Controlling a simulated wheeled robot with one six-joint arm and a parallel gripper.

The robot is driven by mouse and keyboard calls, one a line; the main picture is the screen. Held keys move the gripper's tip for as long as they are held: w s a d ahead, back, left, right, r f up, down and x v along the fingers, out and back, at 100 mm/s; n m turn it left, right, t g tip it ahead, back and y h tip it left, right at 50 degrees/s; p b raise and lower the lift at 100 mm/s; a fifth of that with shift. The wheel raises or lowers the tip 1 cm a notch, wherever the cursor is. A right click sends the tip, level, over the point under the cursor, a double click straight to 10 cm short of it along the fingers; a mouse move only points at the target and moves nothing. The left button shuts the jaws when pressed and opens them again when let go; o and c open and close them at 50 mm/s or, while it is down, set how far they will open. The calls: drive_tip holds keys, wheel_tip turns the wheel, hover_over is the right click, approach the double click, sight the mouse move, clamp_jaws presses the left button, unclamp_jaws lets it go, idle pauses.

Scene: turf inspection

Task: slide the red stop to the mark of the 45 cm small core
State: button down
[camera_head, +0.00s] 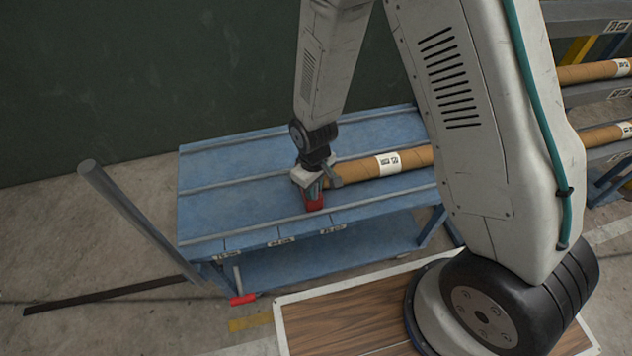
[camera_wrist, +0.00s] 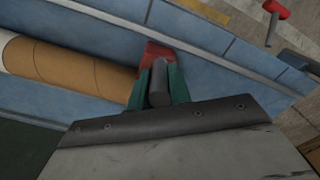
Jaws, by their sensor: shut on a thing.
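The red stop (camera_head: 314,200) stands on the blue bench top near its front rail, and its red body shows in the wrist view (camera_wrist: 156,50). My gripper (camera_head: 314,186) reaches down onto it; its green fingers (camera_wrist: 160,80) are shut around the stop's grey upright post (camera_wrist: 159,92). A brown cardboard core (camera_head: 404,162) with a white label lies to the right of the stop. Whether its end touches the stop is hidden by my gripper. Cross lines with small labels, left (camera_head: 226,256), middle (camera_head: 281,241) and right (camera_head: 332,228), mark the front edge; their print is too small to read surely.
The blue bench (camera_head: 225,180) is clear left of the stop. A red-ended lever (camera_head: 243,299) hangs below its front left corner. A grey post (camera_head: 115,195) stands at left. A rack (camera_head: 590,95) with more cores is at right.

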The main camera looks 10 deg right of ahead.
drive_tip(key=shift+s+d, duration=0.1)
drive_tip(key=shift+d, duration=0.5)
drive_tip(key=c, duration=1.3)
unclamp_jaws()
drive_tip(key=shift+r, duration=0.4)
wheel_tip(320, 180, up, 7)
